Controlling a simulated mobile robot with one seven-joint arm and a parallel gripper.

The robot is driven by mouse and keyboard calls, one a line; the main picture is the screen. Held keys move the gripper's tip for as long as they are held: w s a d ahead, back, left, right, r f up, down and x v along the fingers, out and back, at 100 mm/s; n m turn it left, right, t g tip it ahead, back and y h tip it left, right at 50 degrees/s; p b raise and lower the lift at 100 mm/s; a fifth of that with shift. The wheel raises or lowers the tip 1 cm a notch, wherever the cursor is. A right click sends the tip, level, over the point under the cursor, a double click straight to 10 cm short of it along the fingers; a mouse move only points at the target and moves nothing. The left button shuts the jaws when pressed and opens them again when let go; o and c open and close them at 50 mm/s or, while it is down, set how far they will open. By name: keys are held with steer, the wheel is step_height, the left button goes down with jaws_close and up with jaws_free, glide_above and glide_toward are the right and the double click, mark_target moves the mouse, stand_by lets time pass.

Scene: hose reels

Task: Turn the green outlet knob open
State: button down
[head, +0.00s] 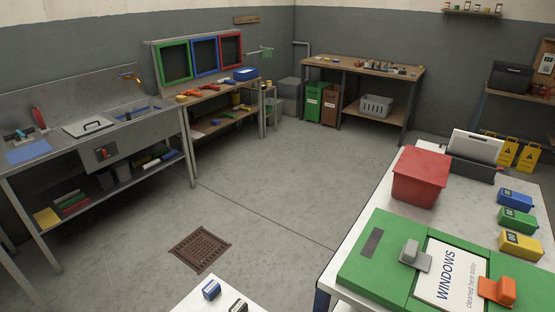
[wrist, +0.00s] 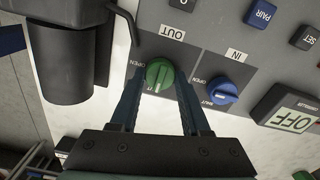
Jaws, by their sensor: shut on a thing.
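The green knob (wrist: 159,72) sits on a grey panel under the label OUT in the wrist view. OPEN is printed to its left, and part of another label shows just below it. Its raised grip runs roughly up and down in the picture, with a pale line on it. My gripper (wrist: 159,79) reaches up from below, with one dark finger on each side of the knob, and is shut on it. The fingers cover part of the panel beside the knob. I cannot make out my gripper or the green knob in the head view.
A blue knob (wrist: 223,91) labelled IN is close on the right. A dark cylinder (wrist: 70,75) and a bent dark rod (wrist: 124,22) stand close on the left.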

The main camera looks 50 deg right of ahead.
steer(key=shift+r+m, duration=0.1)
steer(key=shift+m, duration=0.2)
steer(key=m+p, duration=0.1)
steer(key=m, duration=0.2)
steer(key=shift+w+p, duration=0.1)
steer(key=shift+p, duration=0.3)
steer(key=m+p, duration=0.1)
steer(key=m, duration=0.4)
steer(key=m+p, duration=0.1)
steer(key=m, duration=0.4)
steer(key=shift+d, duration=0.1)
steer(key=shift+m+p, duration=0.55)
steer(key=shift+m, duration=1.55)
steer(key=shift+d, duration=0.1)
steer(key=shift+c, duration=1.9)
jaws_free()
